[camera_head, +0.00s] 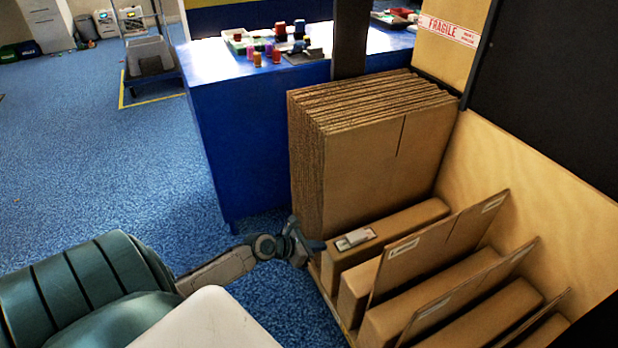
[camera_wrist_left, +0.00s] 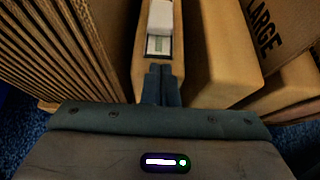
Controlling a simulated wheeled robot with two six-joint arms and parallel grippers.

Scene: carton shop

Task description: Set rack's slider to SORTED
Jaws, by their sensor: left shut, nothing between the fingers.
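The rack's slider (camera_head: 354,240) is a small pale block in a dark-edged plate on top of the narrow brown divider (camera_head: 395,233) beside the stack of flat cartons. In the left wrist view the white slider block (camera_wrist_left: 160,17) covers the far part of the plate. A pale label with a greenish patch (camera_wrist_left: 158,45) shows at the near end; I cannot read it. My left gripper (camera_head: 318,245) is at the divider's near end, just short of the plate. Its fingertips (camera_wrist_left: 161,72) are shut together with nothing between them, and point at the plate. My right gripper is not in view.
A tall stack of folded cartons (camera_head: 355,155) stands left of the slider's divider. More brown dividers and upright labelled cartons (camera_head: 430,250) stand to the right. A blue table (camera_head: 240,120) with spools is behind. Blue floor is open at left.

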